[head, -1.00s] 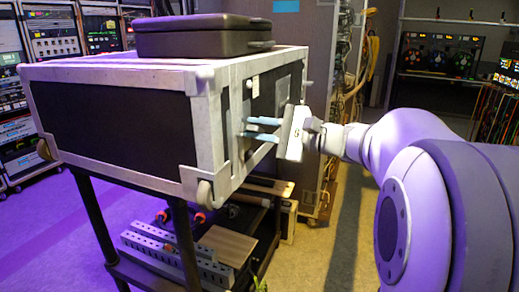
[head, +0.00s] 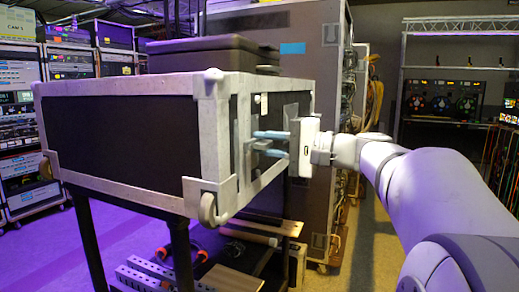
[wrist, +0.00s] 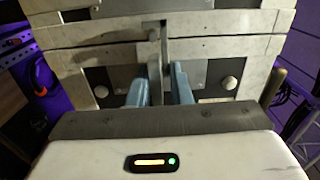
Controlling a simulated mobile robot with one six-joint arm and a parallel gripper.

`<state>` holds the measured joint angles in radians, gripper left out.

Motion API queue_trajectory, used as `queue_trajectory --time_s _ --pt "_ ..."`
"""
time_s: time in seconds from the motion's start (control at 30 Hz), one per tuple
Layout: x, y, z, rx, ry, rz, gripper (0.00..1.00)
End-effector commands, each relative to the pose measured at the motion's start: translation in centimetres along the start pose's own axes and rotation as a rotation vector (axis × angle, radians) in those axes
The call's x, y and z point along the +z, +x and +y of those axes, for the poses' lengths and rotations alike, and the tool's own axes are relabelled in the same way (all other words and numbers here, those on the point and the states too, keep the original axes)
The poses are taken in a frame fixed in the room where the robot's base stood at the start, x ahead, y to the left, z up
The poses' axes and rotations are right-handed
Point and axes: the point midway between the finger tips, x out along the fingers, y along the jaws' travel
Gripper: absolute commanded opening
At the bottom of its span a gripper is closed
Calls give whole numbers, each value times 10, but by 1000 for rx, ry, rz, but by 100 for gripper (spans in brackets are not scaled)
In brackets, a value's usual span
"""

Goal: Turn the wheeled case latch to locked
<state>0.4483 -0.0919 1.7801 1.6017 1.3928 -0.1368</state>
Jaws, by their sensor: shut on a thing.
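The wheeled case (head: 118,135) is a black box with pale metal edges and a caster (head: 212,207) at its near corner. My gripper (head: 268,142) reaches the case's right side from the right. In the wrist view its two blue fingers (wrist: 158,84) stand on either side of the latch piece, shut on it. The fingers hide part of the latch in the head view, and its exact turn cannot be told.
The case rests on a dark stand (head: 180,240) with a lower shelf holding metal bars. A flat black case (head: 215,52) lies on top. A tall grey cabinet (head: 300,80) stands behind, and equipment racks (head: 80,100) line the left. The floor at the right is open.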

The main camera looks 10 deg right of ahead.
Motion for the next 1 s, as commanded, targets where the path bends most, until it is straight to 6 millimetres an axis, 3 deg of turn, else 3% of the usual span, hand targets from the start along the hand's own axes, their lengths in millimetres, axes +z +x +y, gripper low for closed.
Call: queue_trajectory --time_s 0.03,0.33,0.37,0.53,1.0 --pt "0 0 11 17 9 -6 0" --pt "0 0 10 17 8 -6 0" --pt "0 0 10 17 8 -6 19" --pt "0 0 9 15 7 -3 32" --pt "-1 -4 4 11 2 1 32"
